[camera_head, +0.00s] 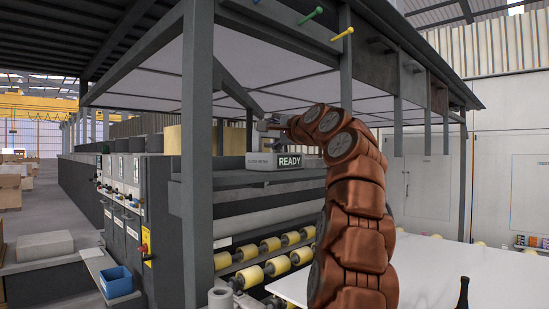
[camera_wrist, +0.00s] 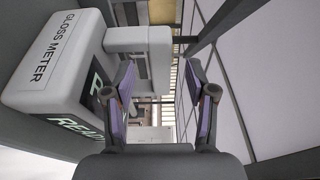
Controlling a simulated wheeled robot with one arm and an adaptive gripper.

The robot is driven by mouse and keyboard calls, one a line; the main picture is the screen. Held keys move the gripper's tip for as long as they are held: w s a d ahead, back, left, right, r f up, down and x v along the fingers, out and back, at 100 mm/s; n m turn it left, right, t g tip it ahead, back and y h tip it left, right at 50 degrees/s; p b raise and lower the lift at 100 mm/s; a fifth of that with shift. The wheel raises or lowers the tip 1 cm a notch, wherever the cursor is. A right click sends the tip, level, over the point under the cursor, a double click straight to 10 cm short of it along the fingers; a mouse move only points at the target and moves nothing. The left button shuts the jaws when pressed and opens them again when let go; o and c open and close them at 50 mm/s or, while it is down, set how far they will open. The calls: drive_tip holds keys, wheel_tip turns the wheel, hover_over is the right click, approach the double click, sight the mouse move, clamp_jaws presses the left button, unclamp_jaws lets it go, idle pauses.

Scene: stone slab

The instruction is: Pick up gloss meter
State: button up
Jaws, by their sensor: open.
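The gloss meter (camera_head: 262,162) is a light grey box with a dark READY display, resting on a dark ledge of the machine. In the wrist view the gloss meter (camera_wrist: 50,50) fills the left side, its lettering turned sideways. A paler rounded block (camera_wrist: 138,38) adjoins it; I cannot tell if it is part of the meter. My gripper (camera_head: 268,124) is above the meter in the head view, small and partly hard to make out. In the wrist view my gripper (camera_wrist: 160,66) is open, its fingers apart with nothing held. The left finger is close beside the meter; contact cannot be told.
A dark post (camera_head: 198,150) stands left of the meter. A cream block (camera_head: 234,141) sits behind it on the left. Yellow rollers (camera_head: 270,245) lie below the ledge. A white slab (camera_head: 430,270) spreads at the lower right, with a dark bottle (camera_head: 463,293) at its front.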

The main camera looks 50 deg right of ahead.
sight(267, 134)
drive_tip(key=shift+d+p+x, duration=0.2)
drive_tip(key=shift+p+x, duration=0.15)
drive_tip(key=shift+x, duration=0.6)
drive_tip(key=shift+w+r, duration=0.1)
drive_tip(key=shift+w, duration=0.25)
drive_tip(key=shift+w+d+p, duration=0.3)
drive_tip(key=shift+w+p, duration=0.05)
drive_tip(key=shift+w, duration=0.3)
drive_tip(key=shift+a, duration=0.1)
clamp_jaws()
